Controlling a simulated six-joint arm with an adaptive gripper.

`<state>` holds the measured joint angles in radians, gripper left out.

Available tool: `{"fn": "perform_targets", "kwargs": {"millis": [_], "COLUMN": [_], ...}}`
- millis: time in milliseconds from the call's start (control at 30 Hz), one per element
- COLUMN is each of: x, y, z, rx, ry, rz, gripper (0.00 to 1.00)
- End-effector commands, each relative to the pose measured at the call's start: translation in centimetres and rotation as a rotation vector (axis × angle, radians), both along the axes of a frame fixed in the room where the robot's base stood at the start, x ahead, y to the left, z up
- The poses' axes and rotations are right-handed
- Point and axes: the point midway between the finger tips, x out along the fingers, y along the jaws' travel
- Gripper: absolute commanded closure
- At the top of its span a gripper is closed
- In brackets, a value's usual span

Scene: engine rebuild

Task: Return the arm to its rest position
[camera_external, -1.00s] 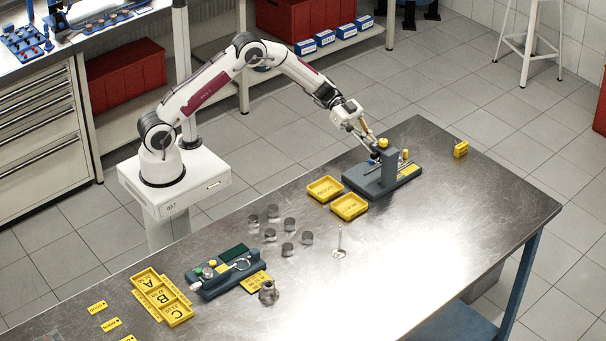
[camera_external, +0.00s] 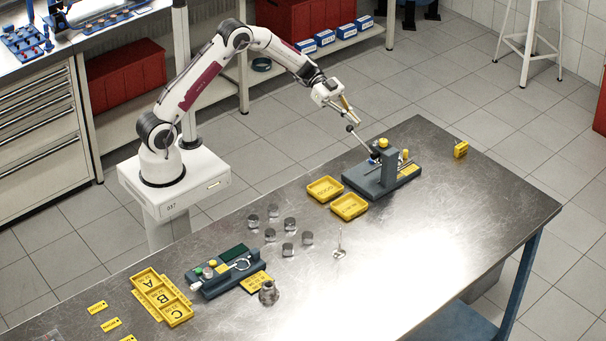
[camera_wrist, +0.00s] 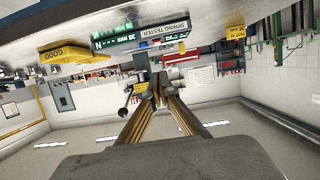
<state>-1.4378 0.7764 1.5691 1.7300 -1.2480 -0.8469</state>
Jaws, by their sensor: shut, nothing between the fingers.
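My gripper (camera_external: 354,118) is above the table's back edge, up and left of the spring tester. Its brass-coloured fingers (camera_wrist: 158,92) are shut with nothing between them. The grey spring tester (camera_external: 387,168) stands at the far end of the table, with a yellow cap on its post. Its lever (camera_external: 363,145) slants up towards my gripper and ends in a dark ball knob. The knob (camera_wrist: 122,112) shows just left of the fingers in the wrist view. Whether they touch is unclear.
Yellow trays (camera_external: 349,207) sit left of the tester, with several metal cylinders (camera_external: 289,224) nearer. A valve (camera_external: 340,243) stands on the table. A grey fixture (camera_external: 225,270) and lettered yellow tray (camera_external: 162,297) lie at the near left.

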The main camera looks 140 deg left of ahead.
Motion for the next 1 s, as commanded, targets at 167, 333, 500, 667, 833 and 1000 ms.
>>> {"fn": "perform_targets", "kwargs": {"millis": [167, 333, 500, 667, 833, 1000], "x": [-0.98, -1.11, -1.10, -1.08, -1.07, -1.24], "y": [-0.04, -0.05, -0.05, -0.05, -0.05, 0.52], "z": [0.09, 0.09, 0.08, 0.07, 0.07, -0.40], "rx": [0.001, 0.000, 0.000, 0.000, 0.002, 0.041], "ry": [0.000, 0.000, 0.000, 0.000, 0.000, 0.019], "rz": [-0.001, -0.001, -0.001, -0.001, -0.002, 0.007], "gripper": [1.00, 1.00, 1.00, 1.00, 1.00, 1.00]}}
